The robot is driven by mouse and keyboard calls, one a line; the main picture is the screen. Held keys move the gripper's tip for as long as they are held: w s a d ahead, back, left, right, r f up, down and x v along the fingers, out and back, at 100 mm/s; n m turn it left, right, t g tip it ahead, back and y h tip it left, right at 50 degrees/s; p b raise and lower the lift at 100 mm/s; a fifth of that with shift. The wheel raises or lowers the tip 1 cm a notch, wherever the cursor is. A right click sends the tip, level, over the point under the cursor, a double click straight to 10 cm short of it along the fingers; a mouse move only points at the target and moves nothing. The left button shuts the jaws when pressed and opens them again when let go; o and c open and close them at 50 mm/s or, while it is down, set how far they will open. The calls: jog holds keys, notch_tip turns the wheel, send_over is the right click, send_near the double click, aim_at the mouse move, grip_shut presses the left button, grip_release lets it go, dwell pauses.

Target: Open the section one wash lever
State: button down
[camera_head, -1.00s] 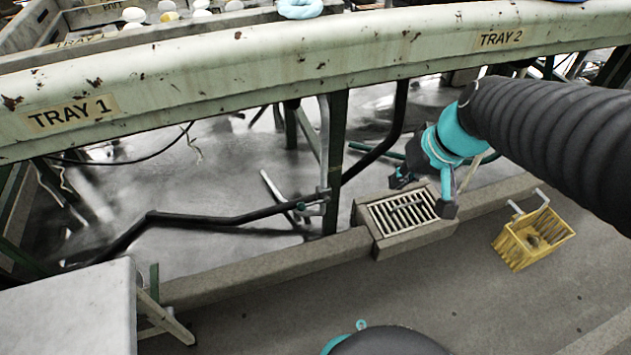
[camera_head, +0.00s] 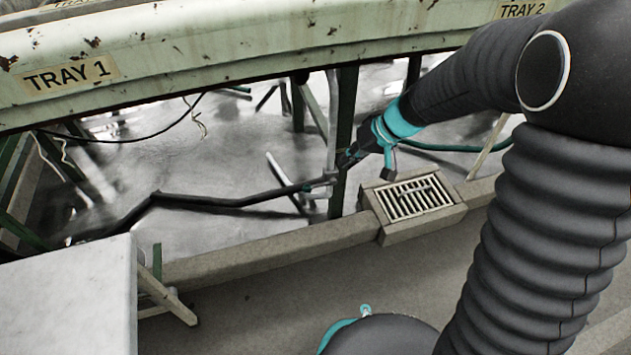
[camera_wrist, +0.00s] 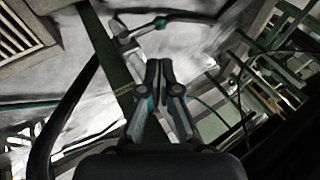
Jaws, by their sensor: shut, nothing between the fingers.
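A grey pipe fitting with a small teal part (camera_head: 307,188), which looks like the wash lever, sits at the end of the black pipe beside a green post under Tray 1. In the wrist view the teal part (camera_wrist: 160,22) shows on a thin grey pipe, beyond my fingertips. No label on it is readable. My gripper (camera_head: 346,161) is close to the post, just right of and above the fitting. In the wrist view my gripper (camera_wrist: 159,65) is shut, its dark fingers together and empty, apart from the teal part.
The pale tray beam (camera_head: 250,45) runs above the fitting. The green post (camera_head: 343,130) stands beside it. A slatted drain grate (camera_head: 412,198) sits on the kerb (camera_head: 270,258) below my gripper. A black pipe (camera_head: 225,203) leads left. A white slab (camera_head: 70,290) stands at lower left.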

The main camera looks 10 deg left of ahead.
aim_at(310, 186)
jog(key=b+x, duration=0.2)
jog(key=x, duration=1.2)
jog(key=shift+w+p, duration=0.1)
jog(key=shift+p, duration=0.3)
jog(key=shift+a+f+h, duration=0.1)
jog(key=shift+a+h, duration=0.05)
jog(key=shift+h, duration=0.15)
